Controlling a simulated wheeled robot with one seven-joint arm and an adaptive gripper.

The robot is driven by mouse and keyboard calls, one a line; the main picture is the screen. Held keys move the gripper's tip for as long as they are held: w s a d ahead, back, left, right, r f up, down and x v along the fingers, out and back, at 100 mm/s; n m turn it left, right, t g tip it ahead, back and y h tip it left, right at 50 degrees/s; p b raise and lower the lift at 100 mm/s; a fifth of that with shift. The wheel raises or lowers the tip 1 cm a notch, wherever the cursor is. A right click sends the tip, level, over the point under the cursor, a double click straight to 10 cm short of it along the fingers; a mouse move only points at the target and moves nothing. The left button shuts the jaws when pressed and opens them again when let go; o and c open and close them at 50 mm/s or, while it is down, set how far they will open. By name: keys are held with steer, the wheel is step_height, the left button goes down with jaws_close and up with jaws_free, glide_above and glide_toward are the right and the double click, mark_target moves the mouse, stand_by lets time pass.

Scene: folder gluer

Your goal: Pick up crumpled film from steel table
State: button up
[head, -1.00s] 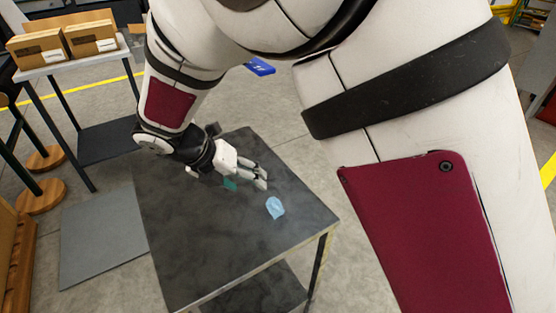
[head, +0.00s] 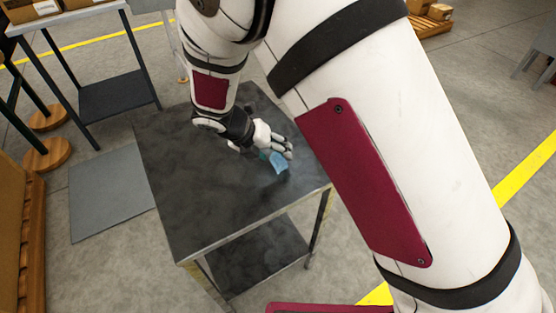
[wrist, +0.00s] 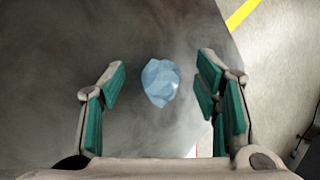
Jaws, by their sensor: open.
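The crumpled film (head: 279,162) is a small light-blue lump on the dark steel table (head: 190,210), towards its right side. My gripper (head: 281,150) is just beside it in the head view, low over the table top. In the wrist view the film (wrist: 160,83) lies between the two open fingers, a little beyond the middle of my gripper (wrist: 157,85). Both green finger pads are apart from the film, with a gap on each side. In the head view the fingers hide part of the film's upper edge.
The steel table's right edge is close to the film, with floor beyond it. A second table with cardboard boxes (head: 38,10) stands at the back left. A grey mat (head: 110,195) lies on the floor left of the steel table. The table top is otherwise clear.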

steer(key=shift+c, duration=0.6)
steer(key=c, duration=0.8)
